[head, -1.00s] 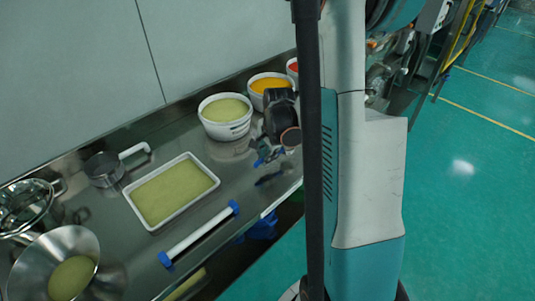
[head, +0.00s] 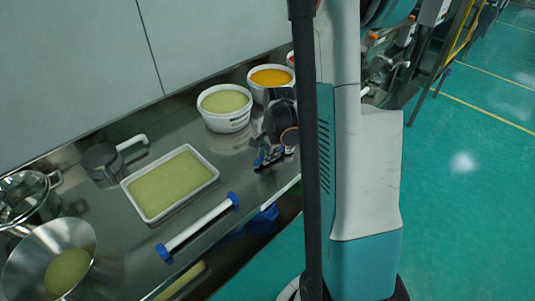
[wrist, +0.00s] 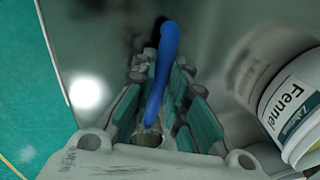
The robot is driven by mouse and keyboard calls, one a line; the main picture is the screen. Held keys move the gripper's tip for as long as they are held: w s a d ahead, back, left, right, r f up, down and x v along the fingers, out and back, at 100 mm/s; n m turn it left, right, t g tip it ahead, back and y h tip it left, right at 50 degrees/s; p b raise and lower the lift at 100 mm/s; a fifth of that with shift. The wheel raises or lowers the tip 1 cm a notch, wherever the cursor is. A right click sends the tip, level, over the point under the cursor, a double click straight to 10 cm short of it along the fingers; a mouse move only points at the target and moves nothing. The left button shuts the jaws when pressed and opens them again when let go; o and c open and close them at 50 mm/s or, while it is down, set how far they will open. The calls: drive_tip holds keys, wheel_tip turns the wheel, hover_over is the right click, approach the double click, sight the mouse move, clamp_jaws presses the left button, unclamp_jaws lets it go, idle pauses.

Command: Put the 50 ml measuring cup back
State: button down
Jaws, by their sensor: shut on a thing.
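My gripper (wrist: 160,85) is shut on a slim blue thing (wrist: 160,70), which looks like the handle of the 50 ml measuring cup. The rest of the cup is hidden by the fingers, or too dark to make out. In the head view my gripper (head: 268,158) hangs low over the steel counter, in front of the white tubs. Whether the held thing touches the counter I cannot tell.
A tub labelled "Fennel" (wrist: 295,110) stands right of my gripper.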

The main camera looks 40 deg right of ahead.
drive_tip(key=shift+f, duration=0.15)
drive_tip(key=c, duration=1.5)
unclamp_jaws()
drive_tip(key=o, duration=0.5)
drive_tip(key=shift+c, duration=0.2)
drive_tip(key=shift+r, duration=0.2)
drive_tip(key=shift+r+p, duration=2.25)
drive_tip(key=shift+r, duration=1.1)
